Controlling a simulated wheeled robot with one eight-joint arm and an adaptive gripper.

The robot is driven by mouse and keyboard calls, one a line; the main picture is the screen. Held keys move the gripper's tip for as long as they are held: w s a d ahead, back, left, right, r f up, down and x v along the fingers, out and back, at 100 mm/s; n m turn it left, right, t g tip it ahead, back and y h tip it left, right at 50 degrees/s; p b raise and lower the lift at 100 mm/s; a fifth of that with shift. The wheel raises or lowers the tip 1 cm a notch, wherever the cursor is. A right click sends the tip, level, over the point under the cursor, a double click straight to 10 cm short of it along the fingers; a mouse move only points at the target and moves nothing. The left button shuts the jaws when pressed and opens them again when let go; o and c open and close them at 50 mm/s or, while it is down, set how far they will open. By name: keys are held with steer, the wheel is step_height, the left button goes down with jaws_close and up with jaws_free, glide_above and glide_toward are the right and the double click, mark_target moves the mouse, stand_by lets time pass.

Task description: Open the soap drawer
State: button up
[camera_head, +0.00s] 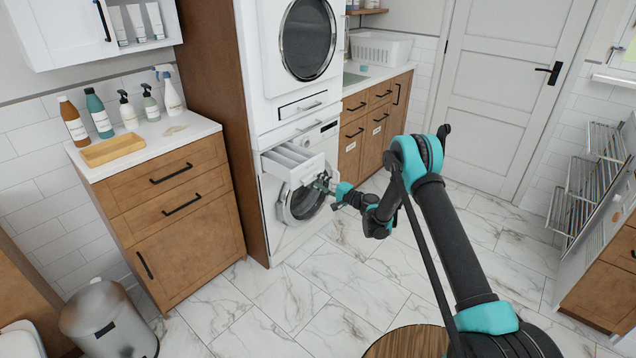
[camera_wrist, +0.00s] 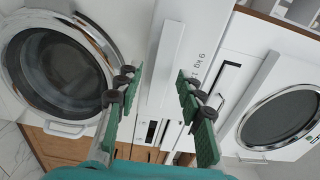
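The soap drawer (camera_head: 292,162) of the lower washing machine is pulled out in the head view, with its inner compartments showing from above. My gripper (camera_head: 321,184) is at the lower right of the drawer's front. In the wrist view, my gripper's two green fingers (camera_wrist: 160,82) are spread apart, one on each side of the white drawer front (camera_wrist: 168,70). Gaps show between the fingers and the drawer front, and I see no clear grip on it. The washer's round door (camera_wrist: 58,68) is at the left of the wrist view.
A second machine with a round door (camera_head: 307,38) is stacked above. A wooden cabinet (camera_head: 170,215) with bottles stands at left, and a metal bin (camera_head: 108,318) stands in front of it. Marble floor (camera_head: 310,290) lies open before the machines. A drying rack (camera_head: 585,180) is at right.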

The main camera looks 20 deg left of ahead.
steer(key=v, duration=1)
steer(key=shift+s+d, duration=0.2)
steer(key=shift+d, duration=0.1)
steer(key=s+d+r+n+g+h, duration=0.1)
steer(key=s+d+r+n+h, duration=0.1)
steer(key=s+d+r+h, duration=0.4)
steer(key=s+d+r+n+h, duration=0.1)
steer(key=s+d+r, duration=0.3)
steer(key=d+r, duration=0.5)
steer(key=s+d+f+n+g+h, duration=0.1)
steer(key=s+d+h, duration=0.8)
steer(key=s+d, duration=1.8)
steer(key=s+f, duration=0.1)
steer(key=s, duration=0.1)
steer(key=shift+s+g+h, duration=0.25)
steer(key=shift+g+h, duration=0.05)
